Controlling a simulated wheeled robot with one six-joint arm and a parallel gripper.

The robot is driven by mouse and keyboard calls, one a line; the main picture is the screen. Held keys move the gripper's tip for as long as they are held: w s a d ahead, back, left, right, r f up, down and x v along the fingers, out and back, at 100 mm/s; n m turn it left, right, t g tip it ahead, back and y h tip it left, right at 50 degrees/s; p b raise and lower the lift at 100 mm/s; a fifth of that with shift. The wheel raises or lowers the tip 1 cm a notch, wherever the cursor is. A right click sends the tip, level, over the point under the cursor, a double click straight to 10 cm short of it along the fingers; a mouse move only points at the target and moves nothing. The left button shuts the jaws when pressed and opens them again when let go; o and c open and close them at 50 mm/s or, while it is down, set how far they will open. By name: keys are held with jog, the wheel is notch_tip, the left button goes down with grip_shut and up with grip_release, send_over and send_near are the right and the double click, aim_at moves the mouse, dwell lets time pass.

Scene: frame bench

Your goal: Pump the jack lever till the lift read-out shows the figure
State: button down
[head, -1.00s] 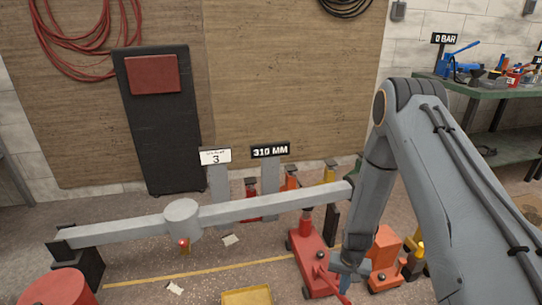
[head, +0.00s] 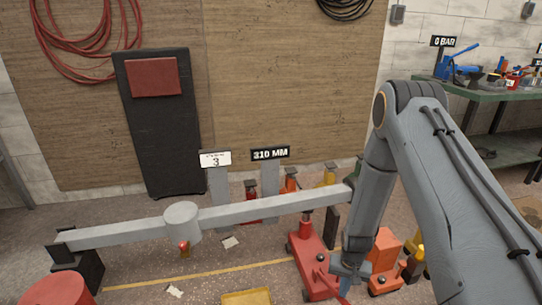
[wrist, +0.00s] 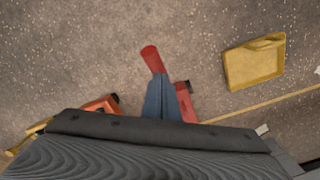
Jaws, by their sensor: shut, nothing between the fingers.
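The red floor jack (head: 312,262) stands under the right end of the long grey beam (head: 265,207). Its red lever (wrist: 150,57) sticks out past my fingers in the wrist view. My gripper (head: 347,272) is shut and empty, low beside the jack. In the wrist view my blue-grey fingers (wrist: 158,97) lie over the lever and hide its middle; I cannot tell whether they touch it. The lift read-out (head: 270,153) shows 310 MM. A white card (head: 215,159) left of it shows a 3 under small unreadable text.
A yellow tray (head: 246,298) lies on the floor left of the jack. An orange jack (head: 386,252) stands close on the right. A red drum (head: 53,290) is at the front left. A green bench (head: 500,92) with tools stands at the back right.

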jog(key=shift+r+p, duration=1.7)
jog(key=shift+r, duration=0.8)
jog(key=shift+r, duration=0.15)
jog(key=s+a+r+n, duration=0.1)
jog(key=s+a+r, duration=0.1)
jog(key=r, duration=0.7)
jog(key=s+a+r+n, duration=0.1)
jog(key=a+r, duration=0.1)
jog(key=r, duration=0.7)
jog(key=s+a+r, duration=0.2)
jog(key=a+r, duration=0.1)
jog(key=r, duration=0.7)
jog(key=s+a+r+n, duration=0.2)
jog(key=s+r+n, duration=0.1)
jog(key=s+r, duration=1.5)
jog(key=s+d+r+m+p, duration=0.1)
jog(key=d+r+p, duration=0.4)
jog(key=p, duration=1.1)
jog(key=d+m, duration=0.1)
jog(key=d, duration=0.2)
jog(key=shift+s+d+r+m, duration=0.3)
jog(key=shift+d+r, duration=0.05)
jog(key=shift+r, duration=0.05)
